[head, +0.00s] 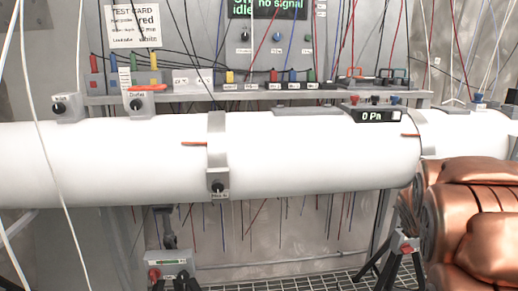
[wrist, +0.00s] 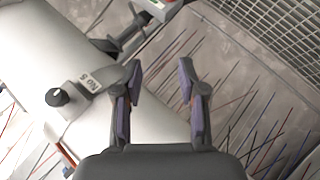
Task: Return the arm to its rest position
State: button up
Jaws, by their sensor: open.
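My gripper (wrist: 160,85) shows in the wrist view with its two fingers spread apart and nothing between them. Behind the fingers are the white pipe (wrist: 150,122), a clamp with a black knob and hanging wires. In the head view my copper-coloured arm fills the lower right, in front of the right part of the white pipe (head: 300,150). The gripper's fingers cannot be made out in the head view.
A clamp (head: 217,150) rings the pipe. Thin wires hang above and below it. A small box (head: 168,265) stands below left, near the grated floor (head: 300,278).

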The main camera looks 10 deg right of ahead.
jog(key=s+a+r+m+g+y+p, duration=0.1)
jog(key=s+a+r+g+y+p, duration=0.1)
jog(key=s+a+p, duration=0.4)
jog(key=s+a+r+m+g+y+p, duration=0.1)
jog(key=s+a+r+g+p, duration=0.3)
jog(key=s+a, duration=1.1)
jog(key=s+a+r+m+g+y+p, duration=0.1)
jog(key=s+a+r+g+y+p, duration=0.2)
jog(key=s+a+r+p, duration=0.3)
jog(key=s+a+y+p, duration=0.1)
jog(key=s+a+p, duration=0.1)
jog(key=s+a, duration=0.2)
jog(key=shift+s+a, duration=0.35)
jog(key=shift+a, duration=0.3)
jog(key=shift+r, duration=0.1)
